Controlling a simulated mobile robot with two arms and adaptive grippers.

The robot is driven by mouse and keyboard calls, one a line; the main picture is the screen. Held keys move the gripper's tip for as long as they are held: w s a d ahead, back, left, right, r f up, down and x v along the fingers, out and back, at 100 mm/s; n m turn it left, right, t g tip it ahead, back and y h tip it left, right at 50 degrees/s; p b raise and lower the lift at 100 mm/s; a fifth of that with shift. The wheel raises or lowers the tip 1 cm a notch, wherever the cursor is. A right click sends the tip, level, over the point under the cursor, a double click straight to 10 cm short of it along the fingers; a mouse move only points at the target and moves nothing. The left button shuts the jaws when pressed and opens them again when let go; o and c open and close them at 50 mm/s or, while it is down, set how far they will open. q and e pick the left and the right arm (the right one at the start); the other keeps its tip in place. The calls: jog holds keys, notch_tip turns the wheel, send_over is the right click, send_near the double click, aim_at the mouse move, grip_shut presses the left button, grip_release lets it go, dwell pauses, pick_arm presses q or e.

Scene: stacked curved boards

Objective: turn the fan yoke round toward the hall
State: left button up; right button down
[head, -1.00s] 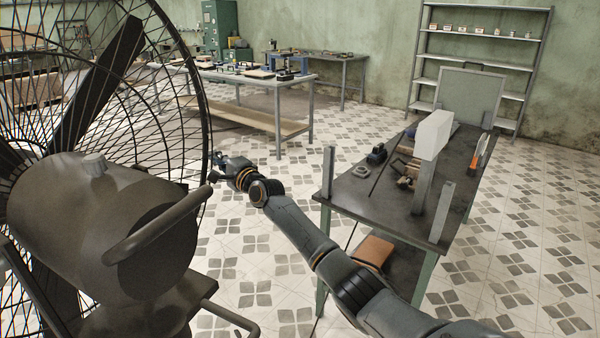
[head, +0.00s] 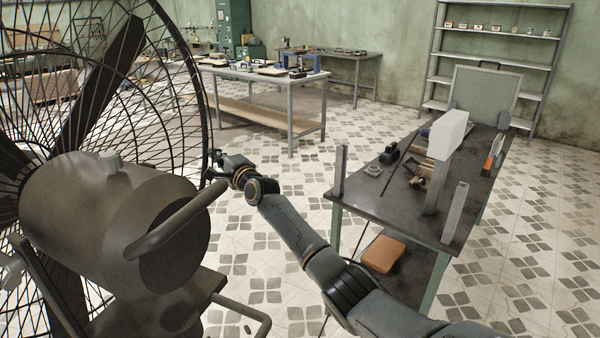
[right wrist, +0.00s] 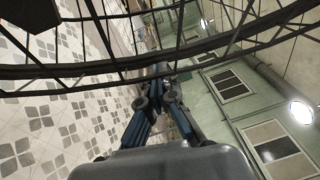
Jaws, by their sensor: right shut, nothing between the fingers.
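The big dark fan fills the left of the head view, with its wire cage (head: 185,90) and its rounded motor housing (head: 75,210). A bent tubular bar (head: 180,222) rises from behind the housing toward the right. My right gripper (head: 216,165) is shut and empty at the cage's right rim, near the upper end of that bar. I cannot tell whether it touches either. In the right wrist view, my shut fingers (right wrist: 157,98) point at the cage rim (right wrist: 120,67), which crosses the picture. Which part is the yoke is not clear. My left gripper is out of view.
A dark-topped workbench (head: 400,215) with upright posts and tools stands right of my right arm. Another table (head: 265,78) and a metal shelf (head: 500,60) stand farther back.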

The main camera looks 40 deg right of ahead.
jog(key=s, duration=1.2)
notch_tip(320, 180, down, 25)
jog(key=s+n+g, duration=0.3)
jog(key=n+g, duration=0.1)
jog(key=s+a+f+n+g, duration=0.15)
jog(key=s+f, duration=0.25)
jog(key=f, duration=0.4)
jog(key=s+a+f+n+g+h, duration=0.1)
jog(key=s+f+n+g, duration=0.1)
jog(key=s+f, duration=0.35)
jog(key=s+a+f+n+g, duration=0.1)
jog(key=s+f, duration=0.2)
jog(key=f, duration=0.6)
jog(key=s+a+f+n+g, duration=0.3)
jog(key=s+f+n+g, duration=0.2)
jog(key=s+f, duration=1.3)
jog(key=s+a+f+n+g, duration=0.1)
jog(key=s+f+n, duration=0.1)
jog(key=s, duration=0.8)
jog(key=s+f+n+g, duration=0.2)
jog(key=s+f, duration=0.1)
jog(key=s, duration=0.7)
jog(key=s+a+f+n+g, duration=0.1)
jog(key=s+f+n, duration=0.1)
jog(key=s, duration=0.8)
jog(key=shift+s+a+f+n, duration=0.2)
jog(key=shift+a+n, duration=0.15)
jog(key=shift+n, duration=0.2)
